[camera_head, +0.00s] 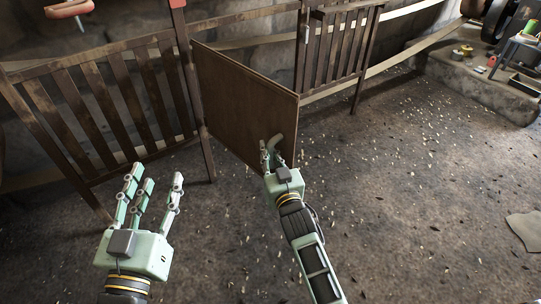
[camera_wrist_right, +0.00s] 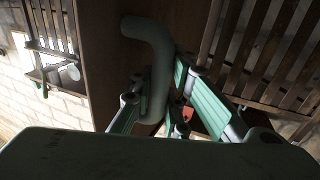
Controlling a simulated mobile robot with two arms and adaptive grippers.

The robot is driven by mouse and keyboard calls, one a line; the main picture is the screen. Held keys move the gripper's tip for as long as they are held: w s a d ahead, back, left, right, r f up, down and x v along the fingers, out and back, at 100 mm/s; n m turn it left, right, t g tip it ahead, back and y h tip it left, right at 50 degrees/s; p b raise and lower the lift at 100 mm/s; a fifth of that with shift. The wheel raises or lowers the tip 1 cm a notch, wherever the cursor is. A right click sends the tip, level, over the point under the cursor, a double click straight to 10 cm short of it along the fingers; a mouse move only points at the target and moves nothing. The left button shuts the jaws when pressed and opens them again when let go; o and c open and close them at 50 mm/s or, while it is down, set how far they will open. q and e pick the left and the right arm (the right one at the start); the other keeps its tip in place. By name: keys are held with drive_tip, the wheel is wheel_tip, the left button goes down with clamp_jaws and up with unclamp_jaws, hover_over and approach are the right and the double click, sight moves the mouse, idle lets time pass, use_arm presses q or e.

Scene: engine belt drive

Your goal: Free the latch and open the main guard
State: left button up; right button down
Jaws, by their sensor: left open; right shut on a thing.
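The main guard (camera_head: 240,90) is a brown wooden panel between two slatted fence sections. It stands swung out at an angle, its far edge by the left post and its near edge free. A bent grey handle (camera_head: 277,142) sits low near its free edge; it shows large in the right wrist view (camera_wrist_right: 158,62). My right gripper (camera_head: 270,154) is shut on this handle, with its fingers around the lower part. My left gripper (camera_head: 150,190) is open and empty, apart from the panel, at the lower left. I cannot clearly make out the latch.
A slatted fence section (camera_head: 105,105) stands left of the panel, and another (camera_head: 335,45) stands behind it to the right. A stone ledge (camera_head: 480,85) with small items is at the upper right. The littered floor (camera_head: 410,190) is clear to the right.

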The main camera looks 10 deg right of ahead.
drive_tip(key=shift+s+d+f, duration=0.1)
drive_tip(key=shift+d+f, duration=0.25)
drive_tip(key=shift+f, duration=0.05)
drive_tip(key=c, duration=2.1)
unclamp_jaws()
drive_tip(key=o, duration=0.4)
drive_tip(key=shift+s+d+r, duration=0.1)
drive_tip(key=shift+s+r, duration=0.05)
drive_tip(key=shift+r, duration=0.15)
drive_tip(key=shift+a, duration=0.2)
drive_tip(key=shift+s+d, duration=0.15)
drive_tip(key=shift+s, duration=1.8)
drive_tip(key=shift+s+d, duration=0.2)
drive_tip(key=shift+s, duration=1.8)
drive_tip(key=shift+s+d, duration=0.15)
drive_tip(key=shift+s, duration=1.8)
